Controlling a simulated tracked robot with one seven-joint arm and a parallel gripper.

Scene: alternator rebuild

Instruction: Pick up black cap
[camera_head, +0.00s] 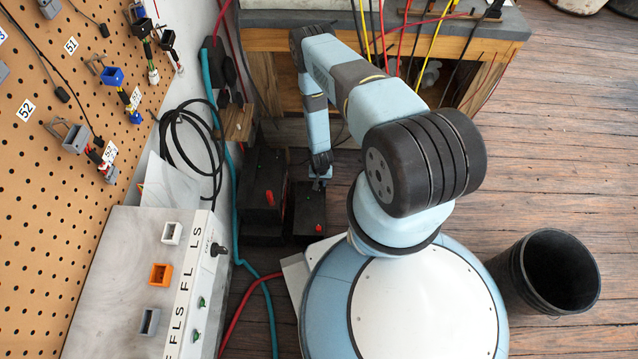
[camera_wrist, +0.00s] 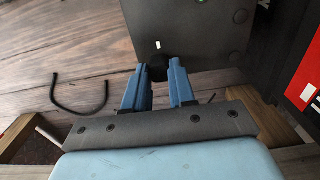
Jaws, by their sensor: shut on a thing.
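The black cap (camera_wrist: 157,73) shows in the wrist view as a small dark rounded piece between the blue fingertips of my gripper (camera_wrist: 158,68). My gripper is shut on it. The cap lies against the near edge of a dark grey box top (camera_wrist: 195,30); I cannot tell whether it touches the box or is clear of it. In the head view my gripper (camera_head: 319,184) points down at the far end of a low black box (camera_head: 307,200), and the cap is hidden there.
A taller black box (camera_head: 262,180) with a red cap (camera_head: 269,198) stands left of the low one, which also has a red cap (camera_head: 318,227). A wooden bench (camera_head: 270,40) stands behind. A black bin (camera_head: 510,280) is at right. Cables lie at left.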

